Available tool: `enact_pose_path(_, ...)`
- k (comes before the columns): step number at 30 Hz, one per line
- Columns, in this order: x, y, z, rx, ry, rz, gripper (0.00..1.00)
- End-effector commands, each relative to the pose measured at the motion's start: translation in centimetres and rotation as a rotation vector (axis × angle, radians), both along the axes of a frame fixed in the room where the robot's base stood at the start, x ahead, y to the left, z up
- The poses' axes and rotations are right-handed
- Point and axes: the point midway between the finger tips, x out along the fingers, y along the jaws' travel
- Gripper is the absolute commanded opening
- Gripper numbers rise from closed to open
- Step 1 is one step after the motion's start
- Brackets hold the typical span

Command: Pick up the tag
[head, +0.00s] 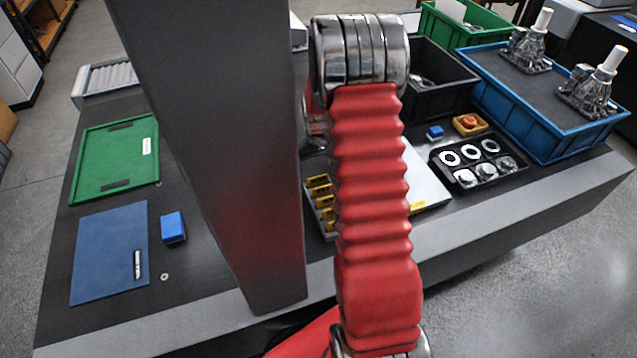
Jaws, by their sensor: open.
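I cannot tell for certain which thing is the tag. A small yellow label-like piece (418,207) lies at the front edge of a pale flat plate (428,180), just right of my red arm. A small white label (147,146) sits on the right side of the green tray (88,165) at the left. My arm crosses the middle of the head view and hides part of the table. My gripper is not in view, hidden behind the arm or the grey column.
A blue mat (100,225) bears a slim silver-white item (137,264); a blue block (172,227) is beside it. A black tray (478,181) holds rings and metal parts. A blue crate (560,150) with metal castings stands at right. The table's front left is fairly clear.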

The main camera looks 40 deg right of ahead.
Motion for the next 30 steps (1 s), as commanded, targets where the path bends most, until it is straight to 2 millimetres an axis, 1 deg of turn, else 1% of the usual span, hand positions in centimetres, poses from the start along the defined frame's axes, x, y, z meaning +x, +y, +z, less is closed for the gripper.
enact_pose_path(3, 0.0, 0.01, 0.01, 0.0, 0.0, 0.0, 0.76)
enact_pose_path(21, 0.02, 0.04, 0.02, 0.0, 0.0, 0.001, 0.34)
enact_pose_path(30, 0.04, 0.03, 0.24, 0.0, -0.001, 0.001, 0.33)
